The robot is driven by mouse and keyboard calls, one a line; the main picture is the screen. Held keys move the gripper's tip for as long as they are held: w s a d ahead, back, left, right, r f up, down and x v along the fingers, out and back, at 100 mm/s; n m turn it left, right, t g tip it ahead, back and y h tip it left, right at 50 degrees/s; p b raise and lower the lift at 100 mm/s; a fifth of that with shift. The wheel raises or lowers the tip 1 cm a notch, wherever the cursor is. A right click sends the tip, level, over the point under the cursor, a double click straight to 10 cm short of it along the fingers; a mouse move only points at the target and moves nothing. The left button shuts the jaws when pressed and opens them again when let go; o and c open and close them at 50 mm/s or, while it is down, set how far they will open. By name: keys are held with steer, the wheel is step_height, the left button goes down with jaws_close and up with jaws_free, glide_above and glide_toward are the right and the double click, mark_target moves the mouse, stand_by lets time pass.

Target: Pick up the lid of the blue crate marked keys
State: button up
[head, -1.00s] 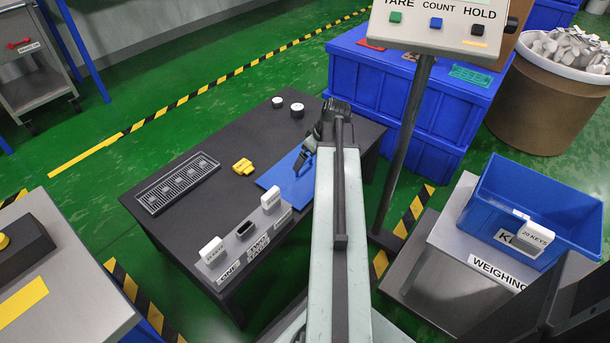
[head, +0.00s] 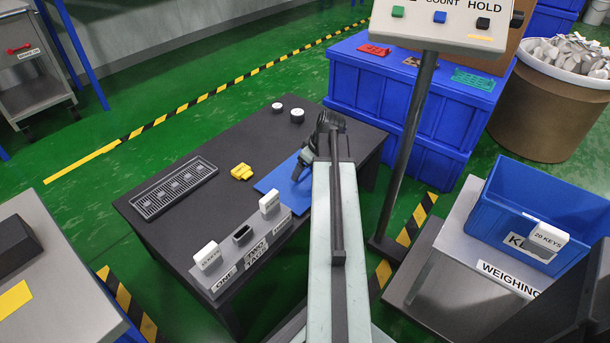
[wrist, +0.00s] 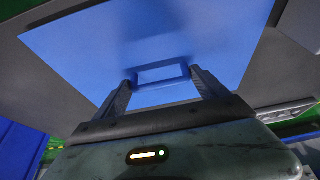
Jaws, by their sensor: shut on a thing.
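The flat blue lid (head: 277,184) is at the right part of the dark table, partly hidden by my arm. In the wrist view the lid (wrist: 150,35) fills the upper part, with a raised blue handle loop (wrist: 162,75). My gripper (wrist: 163,84) is shut on this handle, one finger at each end. In the head view my gripper (head: 298,172) is over the lid and mostly hidden by my arm. I cannot tell if the lid is clear of the table. The open blue crate (head: 565,215) with a partly covered "KE…" label stands at the right.
The dark table (head: 170,228) also holds a yellow piece (head: 241,172), a slotted grey tray (head: 174,188), white-topped round items (head: 297,116) and a labelled card block (head: 243,250). The scale post (head: 408,150) stands close right of my arm. Stacked blue crates (head: 350,85) are behind.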

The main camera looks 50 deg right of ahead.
step_height(320, 180, up, 48)
steer(key=p, duration=4.8)
